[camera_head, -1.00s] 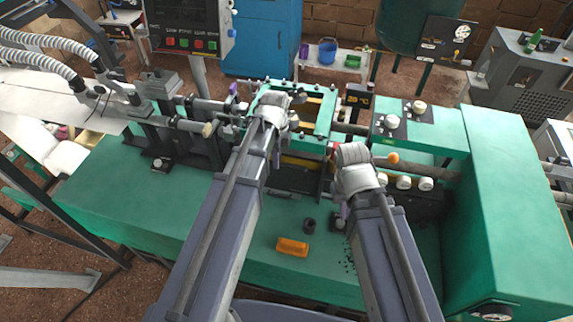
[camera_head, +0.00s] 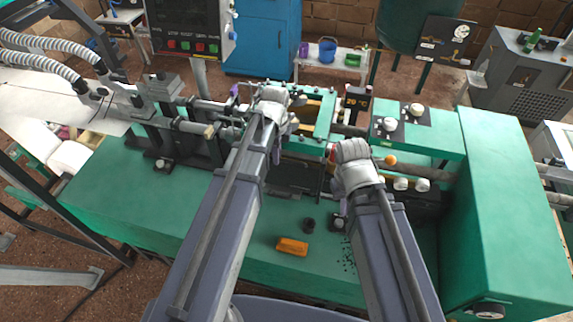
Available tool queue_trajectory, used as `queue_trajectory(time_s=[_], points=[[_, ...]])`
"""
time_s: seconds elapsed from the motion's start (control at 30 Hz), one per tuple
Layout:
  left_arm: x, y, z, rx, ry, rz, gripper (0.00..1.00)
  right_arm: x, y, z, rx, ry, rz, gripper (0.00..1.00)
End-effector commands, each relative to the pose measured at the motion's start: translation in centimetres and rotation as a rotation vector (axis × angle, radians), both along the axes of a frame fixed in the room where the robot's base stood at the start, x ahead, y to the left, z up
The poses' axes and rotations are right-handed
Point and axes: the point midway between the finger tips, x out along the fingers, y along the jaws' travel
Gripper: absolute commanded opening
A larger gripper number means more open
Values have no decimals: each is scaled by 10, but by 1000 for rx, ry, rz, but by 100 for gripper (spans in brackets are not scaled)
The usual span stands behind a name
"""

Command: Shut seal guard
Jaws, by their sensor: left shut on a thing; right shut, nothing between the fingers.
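The seal guard appears to be the green frame (camera_head: 318,127) at the middle of the green machine, with dark and yellow parts showing behind it. My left arm covers its left part. My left gripper (camera_head: 276,156) is at the guard's lower front side, shut on a part of it; the held spot is mostly hidden by my wrist. My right gripper (camera_head: 344,207) is shut and empty, pointing down at the front of the machine, right of the guard and apart from it.
White knobs (camera_head: 401,183) are close right of my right wrist. A control panel (camera_head: 190,25) rises at the upper left.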

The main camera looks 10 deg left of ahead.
Motion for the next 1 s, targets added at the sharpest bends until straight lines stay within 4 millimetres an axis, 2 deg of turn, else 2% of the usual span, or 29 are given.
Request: queue_trajectory(time_s=[1.0], points=[[0, 0, 31, 1, 0, 0, 0, 0, 0, 31, 1, 0, -5, 0]])
